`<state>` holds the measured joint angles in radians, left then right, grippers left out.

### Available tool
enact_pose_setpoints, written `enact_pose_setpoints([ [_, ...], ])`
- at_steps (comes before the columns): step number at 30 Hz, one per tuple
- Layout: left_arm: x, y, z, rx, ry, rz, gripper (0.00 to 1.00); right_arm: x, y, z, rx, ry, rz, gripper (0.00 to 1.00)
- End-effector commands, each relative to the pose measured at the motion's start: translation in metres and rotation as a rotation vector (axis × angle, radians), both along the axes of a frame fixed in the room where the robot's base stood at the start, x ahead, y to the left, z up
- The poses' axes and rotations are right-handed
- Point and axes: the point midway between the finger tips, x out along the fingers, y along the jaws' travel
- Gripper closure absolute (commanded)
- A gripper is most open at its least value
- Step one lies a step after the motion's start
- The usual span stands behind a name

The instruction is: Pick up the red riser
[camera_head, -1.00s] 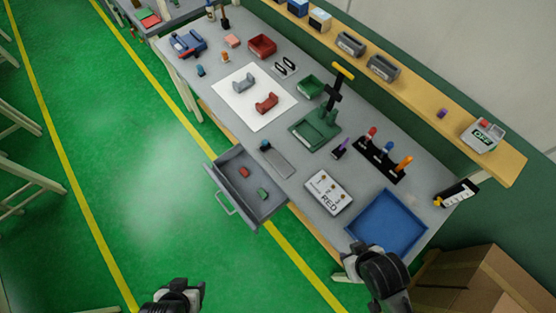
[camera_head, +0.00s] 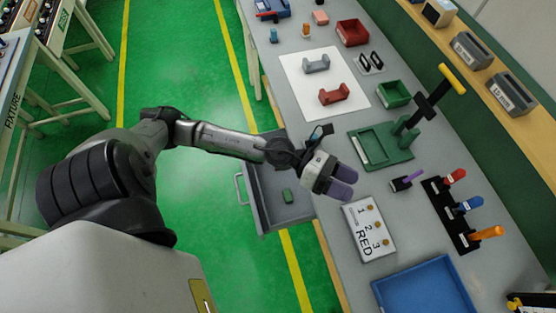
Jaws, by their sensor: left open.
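The red U-shaped piece (camera_head: 334,95), which fits the red riser, lies on the white sheet (camera_head: 301,88) on the bench. A grey piece of like shape (camera_head: 316,65) lies behind it on the sheet. My left gripper (camera_head: 344,182) is open and empty, with its two purple-grey fingers over the bench between the drawer and the sign. It is apart from the red piece, which lies further up the picture. My right gripper is out of view.
An open grey drawer (camera_head: 286,214) under my left forearm holds a green piece (camera_head: 288,196). On the bench are a green press stand (camera_head: 383,147), a sign reading RED (camera_head: 369,229), a blue tray (camera_head: 424,290) and red (camera_head: 352,32) and green bins (camera_head: 393,94).

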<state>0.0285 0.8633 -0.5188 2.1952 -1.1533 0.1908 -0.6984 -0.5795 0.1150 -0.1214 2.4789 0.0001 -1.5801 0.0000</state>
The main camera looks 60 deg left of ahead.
Motion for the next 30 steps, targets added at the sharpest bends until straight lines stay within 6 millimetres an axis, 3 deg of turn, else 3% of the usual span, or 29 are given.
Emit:
enact_pose_setpoints([
  [1,-0.003,0.007,-0.045,0.19,-0.081,-0.105,0.38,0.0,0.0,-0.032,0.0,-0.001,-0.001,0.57],
  [3,-0.01,0.022,-0.087,0.444,-0.174,-0.253,0.38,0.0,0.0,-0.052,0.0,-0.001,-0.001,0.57],
  [6,-0.016,0.063,-0.144,0.784,-0.253,-0.449,0.38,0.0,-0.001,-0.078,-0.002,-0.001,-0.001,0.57],
  [10,-0.02,0.134,-0.196,1.16,-0.269,-0.668,0.38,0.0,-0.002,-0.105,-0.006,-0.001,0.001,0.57],
  [15,-0.025,0.217,-0.224,1.492,-0.205,-0.871,0.38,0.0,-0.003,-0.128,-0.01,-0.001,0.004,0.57],
  [19,-0.028,0.258,-0.228,1.627,-0.144,-0.96,0.38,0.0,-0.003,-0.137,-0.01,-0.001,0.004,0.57],
  [24,-0.031,0.279,-0.239,1.695,-0.104,-1.01,0.38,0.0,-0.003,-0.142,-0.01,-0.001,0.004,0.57],
  [30,-0.032,0.281,-0.274,1.699,-0.099,-1.017,0.38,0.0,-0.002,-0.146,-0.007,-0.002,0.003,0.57],
])
